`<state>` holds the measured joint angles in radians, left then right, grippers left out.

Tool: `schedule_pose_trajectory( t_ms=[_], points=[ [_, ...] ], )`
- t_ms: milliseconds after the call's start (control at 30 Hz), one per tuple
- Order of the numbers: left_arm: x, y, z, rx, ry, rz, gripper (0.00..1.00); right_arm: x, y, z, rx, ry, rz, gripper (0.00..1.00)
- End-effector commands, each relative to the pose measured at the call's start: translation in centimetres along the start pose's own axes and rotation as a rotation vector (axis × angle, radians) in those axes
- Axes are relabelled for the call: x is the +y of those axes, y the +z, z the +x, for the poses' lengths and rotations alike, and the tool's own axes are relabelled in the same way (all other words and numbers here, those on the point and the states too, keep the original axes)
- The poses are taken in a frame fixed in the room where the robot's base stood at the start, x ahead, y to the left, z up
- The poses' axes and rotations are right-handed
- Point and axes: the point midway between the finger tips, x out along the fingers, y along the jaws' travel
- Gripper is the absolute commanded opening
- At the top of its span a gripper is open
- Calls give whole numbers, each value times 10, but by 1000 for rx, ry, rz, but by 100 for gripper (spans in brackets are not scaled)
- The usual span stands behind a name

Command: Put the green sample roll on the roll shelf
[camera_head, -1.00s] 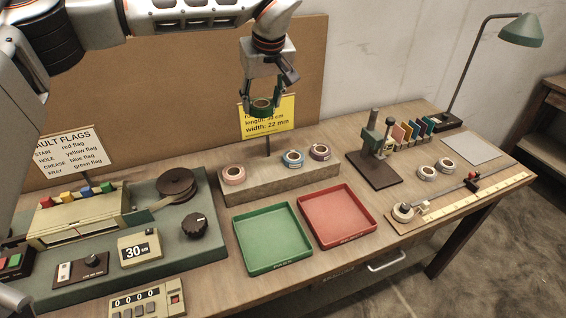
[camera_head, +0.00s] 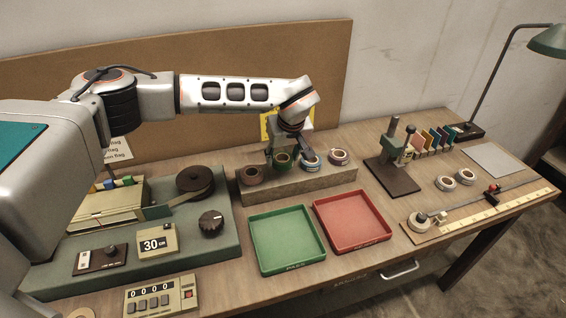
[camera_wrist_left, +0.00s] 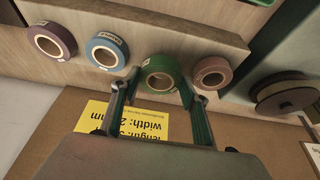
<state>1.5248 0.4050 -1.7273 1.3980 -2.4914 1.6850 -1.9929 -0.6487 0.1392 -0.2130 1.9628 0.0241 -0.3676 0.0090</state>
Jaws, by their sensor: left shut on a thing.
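My left gripper (camera_head: 282,163) is shut on the green sample roll (camera_head: 283,160), at the top of the roll shelf (camera_head: 310,183). In the left wrist view, the green roll (camera_wrist_left: 159,78) sits between the two fingers of the left gripper (camera_wrist_left: 158,92). It is in line with the other rolls, between a blue roll (camera_wrist_left: 106,52) and a pinkish roll (camera_wrist_left: 212,75); a purple roll (camera_wrist_left: 51,42) is at the far left. I cannot tell whether the green roll bears on the shelf. My right gripper is not in view.
A green tray (camera_head: 288,267) and a red tray (camera_head: 352,244) lie empty before the shelf. A dark-based stand (camera_head: 396,178) and two pale rolls (camera_head: 455,179) are to the right. A tape machine (camera_head: 205,235) is to the left. A yellow sign stands behind the shelf.

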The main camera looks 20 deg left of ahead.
Motion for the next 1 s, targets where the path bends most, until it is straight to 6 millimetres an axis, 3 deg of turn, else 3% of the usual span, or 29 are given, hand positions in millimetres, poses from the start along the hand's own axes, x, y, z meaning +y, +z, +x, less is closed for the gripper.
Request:
schedule_pose_trajectory(
  t_ms=[200,567,600,633,1000],
  points=[
    [0,11,25,-1,0,1,27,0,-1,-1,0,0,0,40],
    [0,12,28,0,-1,0,27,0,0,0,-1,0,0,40],
    [0,12,28,0,-1,0,55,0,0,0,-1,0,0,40],
    [0,12,28,-1,-1,0,62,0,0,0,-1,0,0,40],
    [0,11,26,0,0,0,62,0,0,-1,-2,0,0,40]
  ],
)
